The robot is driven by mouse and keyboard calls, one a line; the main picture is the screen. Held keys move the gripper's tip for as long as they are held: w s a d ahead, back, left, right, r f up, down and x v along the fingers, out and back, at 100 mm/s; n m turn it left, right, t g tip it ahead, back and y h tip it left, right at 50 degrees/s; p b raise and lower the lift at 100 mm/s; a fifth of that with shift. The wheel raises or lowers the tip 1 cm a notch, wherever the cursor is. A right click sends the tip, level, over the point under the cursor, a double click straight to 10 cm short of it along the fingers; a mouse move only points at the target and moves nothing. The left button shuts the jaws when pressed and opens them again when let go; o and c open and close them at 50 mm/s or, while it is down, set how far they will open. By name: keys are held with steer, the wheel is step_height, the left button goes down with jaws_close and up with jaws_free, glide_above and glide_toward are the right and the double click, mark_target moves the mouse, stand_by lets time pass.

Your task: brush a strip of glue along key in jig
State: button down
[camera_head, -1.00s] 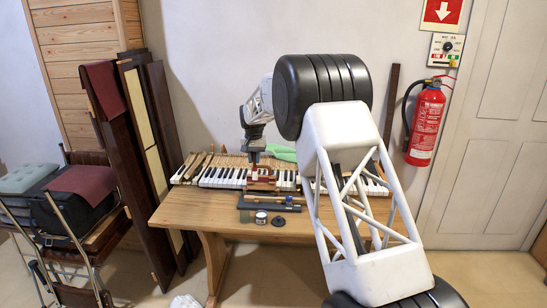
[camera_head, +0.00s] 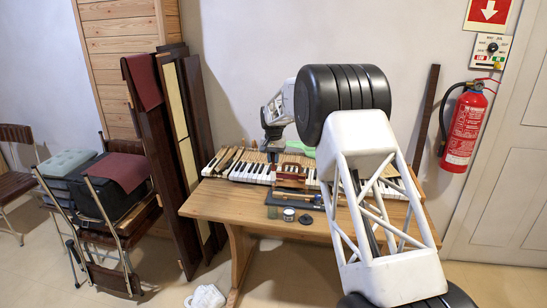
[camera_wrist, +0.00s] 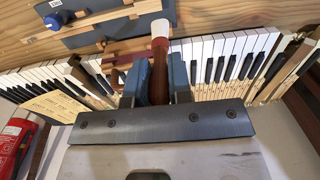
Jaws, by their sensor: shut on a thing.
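My gripper (camera_wrist: 159,78) is shut on a brush (camera_wrist: 157,72) with a red-brown handle, held between its blue fingers in the wrist view. The brush has a pale part at its far end; I cannot make out its bristles. The dark blue-grey jig (camera_wrist: 200,14) lies past the brush at the top of the wrist view, with a pale wooden key (camera_wrist: 105,17) along it. The brush end appears close to the key's edge; I cannot tell if they touch. In the head view the gripper (camera_head: 272,143) is above the keyboard, behind the jig (camera_head: 282,199). No glue strip is discernible.
A small jar (camera_head: 289,215) and a dark round lid (camera_head: 306,220) stand on the table (camera_head: 225,205) in front of the jig. The piano keyboard (camera_head: 250,171) runs behind it. My arm hides the table's right part.

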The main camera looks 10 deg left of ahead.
mark_target(273, 167)
steer(key=shift+f, duration=3.15)
steer(key=shift+d+f, duration=0.25)
steer(key=shift+d, duration=6.9)
steer(key=shift+a+f, duration=0.15)
steer(key=shift+a, duration=6.9)
steer(key=shift+a+r, duration=0.15)
steer(key=shift+r, duration=3.9)
steer(key=shift+f, duration=0.15)
